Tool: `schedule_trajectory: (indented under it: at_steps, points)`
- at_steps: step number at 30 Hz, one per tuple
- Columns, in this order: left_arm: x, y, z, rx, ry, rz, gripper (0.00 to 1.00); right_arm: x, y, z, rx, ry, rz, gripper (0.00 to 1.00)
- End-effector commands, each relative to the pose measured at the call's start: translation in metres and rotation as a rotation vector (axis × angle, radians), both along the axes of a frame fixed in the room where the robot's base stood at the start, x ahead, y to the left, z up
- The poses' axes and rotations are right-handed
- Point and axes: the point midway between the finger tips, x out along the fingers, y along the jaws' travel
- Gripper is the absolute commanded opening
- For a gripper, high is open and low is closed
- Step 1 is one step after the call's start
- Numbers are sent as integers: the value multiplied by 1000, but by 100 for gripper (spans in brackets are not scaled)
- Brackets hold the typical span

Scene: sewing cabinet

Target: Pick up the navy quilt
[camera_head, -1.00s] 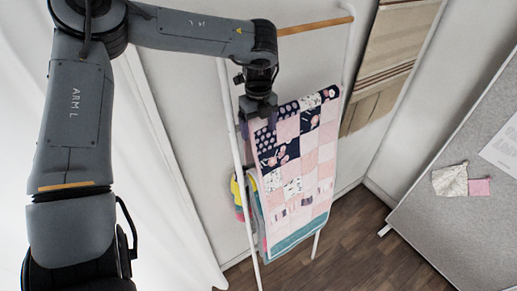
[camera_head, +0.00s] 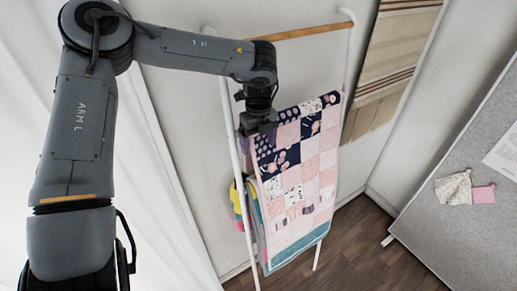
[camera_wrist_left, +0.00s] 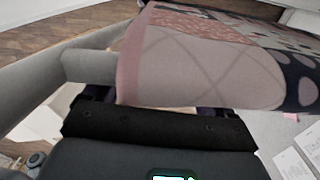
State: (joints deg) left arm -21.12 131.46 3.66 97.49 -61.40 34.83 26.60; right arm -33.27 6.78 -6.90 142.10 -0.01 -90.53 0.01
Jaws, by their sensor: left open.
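The navy quilt (camera_head: 299,170) is a patchwork of navy, pink and white squares with a teal lower border. It hangs folded over a rung of a white ladder rack. My left gripper (camera_head: 256,134) is at the quilt's upper left corner, beside the rack's left rail. In the left wrist view, the quilt's folded end (camera_wrist_left: 200,70) with its pink edge lies across the opening of my left gripper (camera_wrist_left: 150,106). The jaws are open, and their tips are largely hidden by the quilt and the gripper body. My right gripper is out of view.
The ladder rack (camera_head: 229,110) has a bare wooden top rung (camera_head: 303,31). Yellow and multicoloured cloth (camera_head: 239,203) hangs behind the quilt. A beige striped textile (camera_head: 391,65) hangs on the wall. A grey board (camera_head: 440,235) with fabric swatches stands at right.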

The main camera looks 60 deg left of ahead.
Motion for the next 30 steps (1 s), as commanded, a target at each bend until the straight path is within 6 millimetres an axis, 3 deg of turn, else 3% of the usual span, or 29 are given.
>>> schedule_trajectory:
  at_steps: [8,30]
  points:
    - [0,0,-11,0,0,0,84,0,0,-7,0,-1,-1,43]
    - [-1,0,-10,0,2,0,28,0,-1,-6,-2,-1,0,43]
